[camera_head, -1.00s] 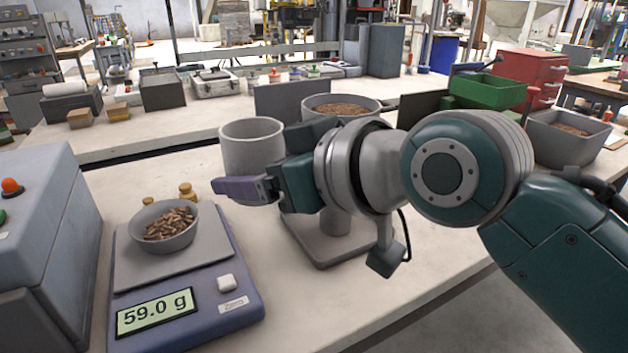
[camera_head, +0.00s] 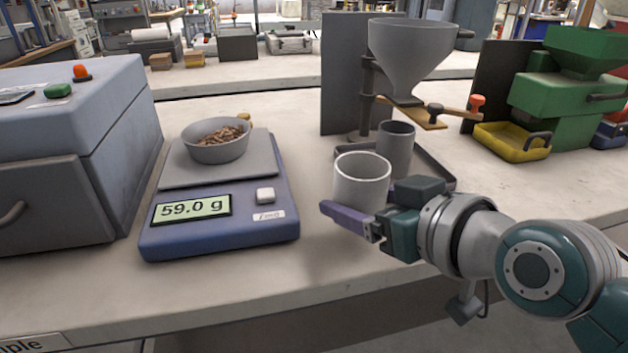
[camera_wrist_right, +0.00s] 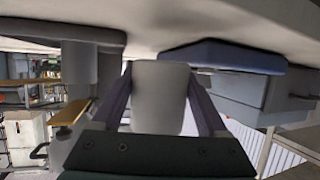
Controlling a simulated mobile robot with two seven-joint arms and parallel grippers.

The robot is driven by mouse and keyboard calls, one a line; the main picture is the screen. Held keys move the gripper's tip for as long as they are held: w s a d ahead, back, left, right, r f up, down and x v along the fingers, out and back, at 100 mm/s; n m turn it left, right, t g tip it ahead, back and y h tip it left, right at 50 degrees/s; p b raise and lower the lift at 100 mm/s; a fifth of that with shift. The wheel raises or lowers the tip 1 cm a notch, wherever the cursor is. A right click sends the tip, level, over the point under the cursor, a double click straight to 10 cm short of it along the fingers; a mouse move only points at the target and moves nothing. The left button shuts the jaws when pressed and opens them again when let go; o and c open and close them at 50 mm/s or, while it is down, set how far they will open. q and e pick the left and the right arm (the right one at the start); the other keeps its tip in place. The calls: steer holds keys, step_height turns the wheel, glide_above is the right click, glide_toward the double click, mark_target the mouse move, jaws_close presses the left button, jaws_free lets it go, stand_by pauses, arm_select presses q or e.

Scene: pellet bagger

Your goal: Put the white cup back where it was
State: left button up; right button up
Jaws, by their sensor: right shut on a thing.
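The white cup (camera_head: 361,183) is upright and held between the fingers of my right gripper (camera_head: 362,205), which is shut on it from the right side. In the right wrist view the cup (camera_wrist_right: 160,97) fills the space between the two purple fingers. It is just right of the scale (camera_head: 219,222), in front of the grey cylinder (camera_head: 395,150) on the funnel stand. I cannot tell whether the cup's bottom touches the table. My left gripper is not in view.
A grey bowl of pellets (camera_head: 215,152) sits on the scale, which reads 59.0 g. The funnel (camera_head: 412,55) rises behind the cup. A green machine with a yellow tray (camera_head: 510,143) stands at the right. The front table strip (camera_head: 240,290) is clear.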

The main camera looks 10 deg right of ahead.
mark_target(356, 242)
step_height(356, 242, down, 4)
steer(key=shift+f+b, duration=0.1)
steer(key=shift+b, duration=0.8)
steer(key=o, duration=1.3)
steer(key=shift+o, duration=0.2)
